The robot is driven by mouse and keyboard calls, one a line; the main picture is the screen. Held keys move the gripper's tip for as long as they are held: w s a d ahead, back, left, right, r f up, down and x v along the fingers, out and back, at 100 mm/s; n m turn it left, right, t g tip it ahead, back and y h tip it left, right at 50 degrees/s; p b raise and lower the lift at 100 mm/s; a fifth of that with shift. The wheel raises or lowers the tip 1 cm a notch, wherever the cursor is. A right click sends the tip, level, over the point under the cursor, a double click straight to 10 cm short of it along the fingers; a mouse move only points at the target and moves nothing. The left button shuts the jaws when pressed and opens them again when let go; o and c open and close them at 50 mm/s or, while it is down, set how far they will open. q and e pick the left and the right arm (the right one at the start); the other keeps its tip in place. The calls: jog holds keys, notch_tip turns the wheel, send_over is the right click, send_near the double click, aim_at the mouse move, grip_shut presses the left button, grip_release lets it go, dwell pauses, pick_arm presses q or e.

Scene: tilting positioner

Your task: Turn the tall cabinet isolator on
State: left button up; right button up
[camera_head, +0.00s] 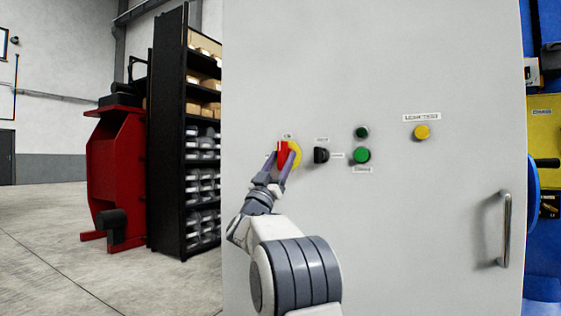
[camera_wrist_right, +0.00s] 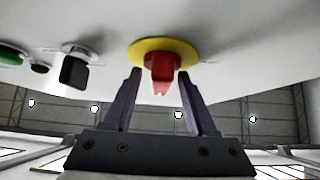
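The tall grey cabinet (camera_head: 440,70) fills the middle of the head view. Its isolator is a red handle (camera_head: 282,152) on a yellow round plate (camera_head: 297,155), and the red handle stands upright in the head view. In the right wrist view the red handle (camera_wrist_right: 160,70) sticks out from the yellow plate (camera_wrist_right: 185,52). My right gripper (camera_head: 283,160) is at the isolator. Its fingers stand apart on either side of the handle, with gaps visible in the right wrist view (camera_wrist_right: 160,90). My left gripper is not in view.
Right of the isolator are a black selector knob (camera_head: 321,155), a green button (camera_head: 362,155), a small dark green one above it and a yellow button (camera_head: 422,132). A door handle (camera_head: 505,228) projects at the right. Shelving (camera_head: 172,130) and a red machine (camera_head: 118,170) stand left.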

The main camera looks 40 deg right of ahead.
jog(key=shift+a+f+t, duration=0.1)
jog(key=shift+t, duration=0.2)
jog(key=v, duration=1)
jog(key=shift+a, duration=0.15)
